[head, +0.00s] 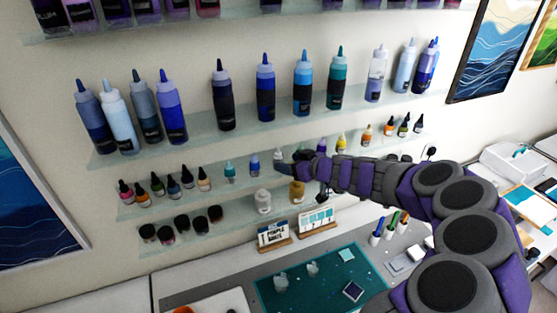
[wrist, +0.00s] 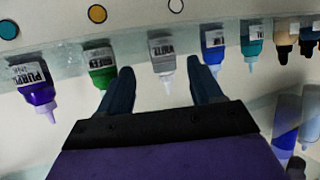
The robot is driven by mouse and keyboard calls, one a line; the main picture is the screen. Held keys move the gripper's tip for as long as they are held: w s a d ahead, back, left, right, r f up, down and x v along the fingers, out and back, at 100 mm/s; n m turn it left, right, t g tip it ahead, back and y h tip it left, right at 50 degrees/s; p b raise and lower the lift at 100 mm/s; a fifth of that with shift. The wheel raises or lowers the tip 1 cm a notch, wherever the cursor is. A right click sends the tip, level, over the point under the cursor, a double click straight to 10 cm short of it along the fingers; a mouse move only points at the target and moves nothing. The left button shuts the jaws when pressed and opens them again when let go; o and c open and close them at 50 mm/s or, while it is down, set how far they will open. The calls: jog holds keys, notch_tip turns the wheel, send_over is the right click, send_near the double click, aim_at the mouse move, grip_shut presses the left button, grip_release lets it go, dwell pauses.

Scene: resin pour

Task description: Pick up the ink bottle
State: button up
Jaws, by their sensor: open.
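Several small ink bottles stand on the middle glass shelf. The wrist view shows them upside down. A grey-white ink bottle (wrist: 162,52) with a pale nozzle appears between the two fingers of my gripper (wrist: 163,82). I cannot tell how far beyond the fingertips it is. A green ink bottle (wrist: 101,68) is left of the fingers and a blue one (wrist: 213,45) is near the right finger. In the head view my gripper (head: 291,163) is at the shelf, open and empty, partly hiding the bottles behind it. I cannot tell which bottle the task means.
A purple bottle (wrist: 37,85) and a teal bottle (wrist: 252,42) stand farther out in the row. Large squeeze bottles line the shelf above (head: 240,129). Jars stand on the shelf below. A green mat (head: 300,292), small signs and pens are on the desk.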

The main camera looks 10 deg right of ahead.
aim_at(278, 161)
jog(key=shift+p+x, duration=0.8)
jog(key=shift+x, duration=2.25)
jog(key=shift+s+a, duration=0.1)
jog(key=shift+a, duration=0.05)
jog(key=c, duration=1.1)
